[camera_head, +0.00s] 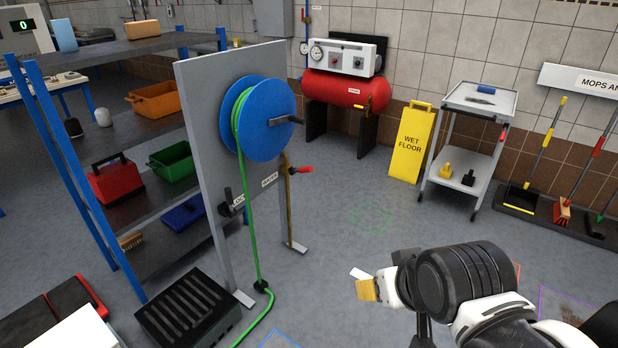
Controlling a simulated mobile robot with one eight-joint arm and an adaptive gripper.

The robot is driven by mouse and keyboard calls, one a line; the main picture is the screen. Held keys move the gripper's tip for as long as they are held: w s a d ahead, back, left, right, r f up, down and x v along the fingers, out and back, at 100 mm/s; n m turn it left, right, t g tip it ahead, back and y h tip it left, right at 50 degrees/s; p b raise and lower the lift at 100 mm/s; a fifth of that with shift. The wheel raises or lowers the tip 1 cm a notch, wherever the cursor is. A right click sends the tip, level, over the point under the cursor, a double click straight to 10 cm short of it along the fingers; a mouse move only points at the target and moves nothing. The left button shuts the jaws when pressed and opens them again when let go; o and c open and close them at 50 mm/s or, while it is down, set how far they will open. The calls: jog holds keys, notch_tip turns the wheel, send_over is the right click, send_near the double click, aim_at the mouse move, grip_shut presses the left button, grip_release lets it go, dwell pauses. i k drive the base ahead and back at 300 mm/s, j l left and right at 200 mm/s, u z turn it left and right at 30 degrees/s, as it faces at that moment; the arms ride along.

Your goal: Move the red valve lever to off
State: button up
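A red valve lever (304,169) sticks out to the right from a thin brass-coloured upright pipe (289,210), just right of the grey reel panel. The lever lies about level. No off mark beside it can be read. My gripper (366,284) is at the lower right, at the end of my white and black arm, pointing left. It is apart from the lever, lower and to the right in the picture. A gold-coloured part and a pale tip show. Its fingers are partly hidden, so I cannot tell whether they are open.
The grey panel (205,130) carries a blue reel (268,120) with green hose running to the floor. A black slotted box (187,310) stands at its foot. A red tank (335,92), a yellow wet-floor sign (411,145) and a trolley (470,150) stand behind. Floor between is clear.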

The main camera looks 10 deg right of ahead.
aim_at(306, 169)
jog(key=i+l+z, duration=0.1)
jog(key=i, duration=0.5)
jog(key=i+l, duration=0.25)
jog(key=i, duration=0.3)
jog(key=i+l+z, duration=0.15)
jog(key=i, duration=0.45)
